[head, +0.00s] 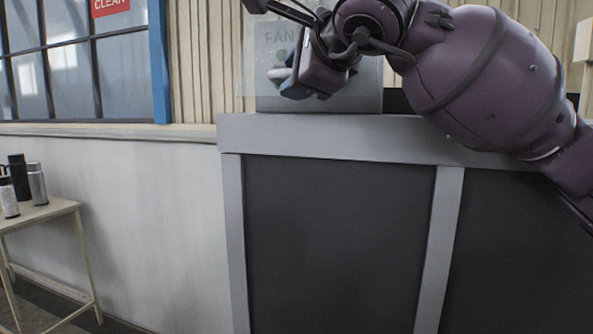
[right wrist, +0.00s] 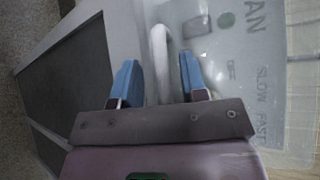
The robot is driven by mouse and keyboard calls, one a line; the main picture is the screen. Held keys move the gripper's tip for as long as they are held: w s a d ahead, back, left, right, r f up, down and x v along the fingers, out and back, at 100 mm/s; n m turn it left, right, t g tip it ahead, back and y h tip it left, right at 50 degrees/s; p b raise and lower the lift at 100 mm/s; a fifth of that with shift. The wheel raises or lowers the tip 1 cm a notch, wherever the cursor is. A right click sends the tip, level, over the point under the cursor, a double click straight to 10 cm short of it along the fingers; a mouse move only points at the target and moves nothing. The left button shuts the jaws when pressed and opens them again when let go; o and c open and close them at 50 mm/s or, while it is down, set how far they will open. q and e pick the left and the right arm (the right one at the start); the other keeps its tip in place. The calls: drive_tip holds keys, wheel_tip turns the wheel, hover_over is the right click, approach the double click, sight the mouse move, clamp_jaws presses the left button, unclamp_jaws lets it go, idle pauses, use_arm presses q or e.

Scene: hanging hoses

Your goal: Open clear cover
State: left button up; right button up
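A grey control box (head: 345,98) marked "FAN" stands on the ledge, and its panel (right wrist: 205,75) with a green button and "SLOW FAST" lettering shows in the right wrist view. The clear cover (head: 252,62) lies over the front of the box and reaches past its left edge; it also shows in the right wrist view (right wrist: 299,60). A pale curved handle (right wrist: 159,42) stands out at the cover. My right gripper (right wrist: 158,68) is open, with its blue fingers on either side of the handle and gaps visible. It also shows in the head view (head: 284,82). My left gripper is out of view.
A grey-framed cabinet (head: 330,128) with dark panels stands under the box. A small table (head: 50,209) with several bottles is at far left. A window (head: 75,65) with a red sign is at upper left.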

drive_tip(key=w+d+f+n+t+b, duration=0.1)
drive_tip(key=w+f+n+t+b, duration=0.1)
drive_tip(key=w+f+b, duration=0.1)
drive_tip(key=r+v, duration=0.1)
drive_tip(key=v, duration=1)
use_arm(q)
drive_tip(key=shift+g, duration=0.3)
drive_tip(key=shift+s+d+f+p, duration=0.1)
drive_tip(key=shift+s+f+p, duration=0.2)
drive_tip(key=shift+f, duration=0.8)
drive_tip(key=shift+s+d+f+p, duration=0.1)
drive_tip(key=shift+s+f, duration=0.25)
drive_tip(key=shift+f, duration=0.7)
use_arm(e)
drive_tip(key=a+f+g+y, duration=0.4)
drive_tip(key=f+g+y, duration=0.1)
drive_tip(key=f, duration=0.4)
drive_tip(key=shift+s+f+g, duration=0.4)
drive_tip(key=shift+s+g, duration=0.1)
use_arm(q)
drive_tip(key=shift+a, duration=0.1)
use_arm(e)
drive_tip(key=shift+a, duration=0.15)
